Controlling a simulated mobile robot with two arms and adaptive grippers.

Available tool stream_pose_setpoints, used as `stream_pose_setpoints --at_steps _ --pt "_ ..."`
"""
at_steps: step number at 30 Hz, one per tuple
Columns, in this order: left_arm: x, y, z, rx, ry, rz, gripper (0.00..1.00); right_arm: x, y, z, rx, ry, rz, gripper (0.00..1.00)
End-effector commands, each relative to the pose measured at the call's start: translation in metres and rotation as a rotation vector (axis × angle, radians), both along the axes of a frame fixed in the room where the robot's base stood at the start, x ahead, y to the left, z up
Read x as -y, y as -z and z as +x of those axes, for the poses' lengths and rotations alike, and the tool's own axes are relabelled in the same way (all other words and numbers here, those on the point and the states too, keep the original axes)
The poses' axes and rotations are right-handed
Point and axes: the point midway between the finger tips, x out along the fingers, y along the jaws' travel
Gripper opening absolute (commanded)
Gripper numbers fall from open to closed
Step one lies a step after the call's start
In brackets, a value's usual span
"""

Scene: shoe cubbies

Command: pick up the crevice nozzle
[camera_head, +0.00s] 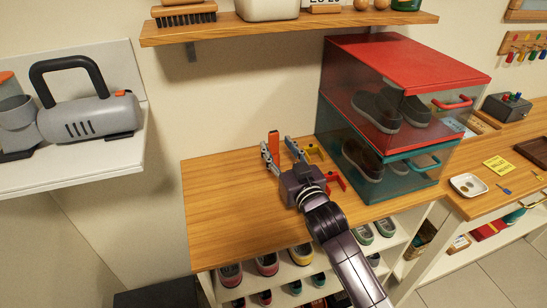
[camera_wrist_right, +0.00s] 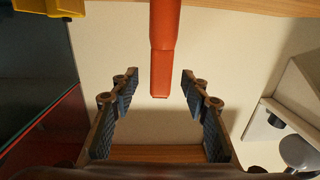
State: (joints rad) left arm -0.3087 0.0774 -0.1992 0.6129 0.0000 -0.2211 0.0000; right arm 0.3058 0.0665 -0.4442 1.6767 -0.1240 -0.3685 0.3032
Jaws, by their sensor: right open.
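The crevice nozzle (camera_head: 273,147) is a slim orange-red piece standing roughly upright on the wooden bench top, near the wall. In the right wrist view the nozzle (camera_wrist_right: 164,45) appears between the two finger lines, with its narrow end between the fingertips. My right gripper (camera_head: 280,158) is open, with its fingers pointing toward the wall. In the right wrist view its dark ribbed fingers (camera_wrist_right: 160,78) are spread, with a gap on each side of the nozzle. I cannot tell how deep the nozzle sits between them. My left gripper is not in view.
A yellow clamp (camera_head: 314,152) and a red clamp (camera_head: 336,181) lie right of the gripper, beside stacked red (camera_head: 408,62) and teal (camera_head: 415,182) shoe boxes. A wall shelf (camera_head: 290,27) hangs above. A grey handheld vacuum (camera_head: 88,117) rests on the left shelf. The bench's left part is clear.

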Motion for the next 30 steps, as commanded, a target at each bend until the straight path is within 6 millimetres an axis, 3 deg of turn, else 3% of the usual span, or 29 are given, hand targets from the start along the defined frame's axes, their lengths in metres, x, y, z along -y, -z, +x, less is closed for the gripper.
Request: stream_pose_setpoints --at_steps 6,16,27,30 --pt "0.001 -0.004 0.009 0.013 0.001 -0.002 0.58 -0.011 0.001 0.024 0.000 0.000 0.001 0.42" --pt "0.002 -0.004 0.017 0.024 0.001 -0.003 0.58 -0.012 0.001 0.028 0.000 0.000 0.001 0.42" --pt "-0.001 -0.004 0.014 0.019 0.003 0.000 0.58 -0.012 0.001 0.028 0.000 0.000 0.001 0.01" --pt "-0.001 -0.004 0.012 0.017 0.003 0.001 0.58 -0.012 0.001 0.028 0.000 0.000 0.001 0.00"
